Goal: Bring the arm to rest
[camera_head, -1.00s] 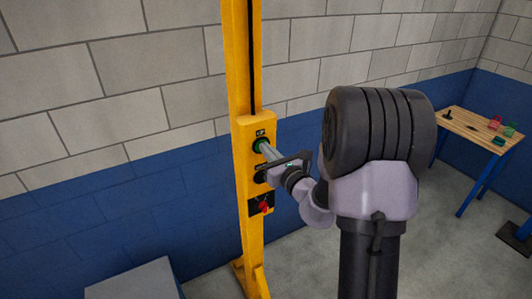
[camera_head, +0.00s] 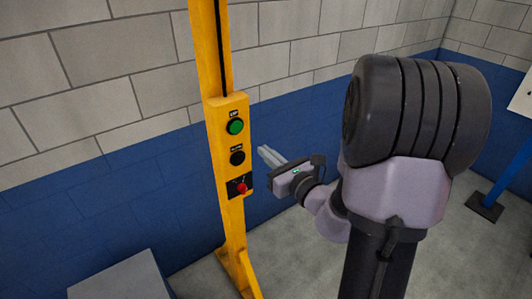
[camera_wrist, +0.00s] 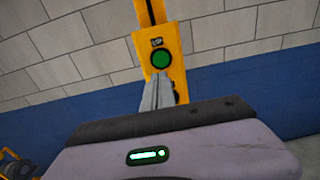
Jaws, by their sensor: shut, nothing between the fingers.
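My gripper (camera_head: 268,154) is shut and empty, held in the air to the right of the yellow control panel (camera_head: 212,135) and apart from it in the head view. In the wrist view its closed fingers (camera_wrist: 158,92) point toward the panel, overlapping its lower part. The panel carries a green button (camera_head: 235,127) at the top, a black button (camera_head: 237,158) below it and a red control (camera_head: 241,188) at the bottom. The green button also shows in the wrist view (camera_wrist: 161,60). My arm is bent at the elbow on the right.
The panel is on a yellow post (camera_head: 213,50) in front of a grey block wall with a blue lower band. A grey box (camera_head: 122,278) stands at the lower left. A blue table leg (camera_head: 508,170) is at the far right. The floor around my arm looks clear.

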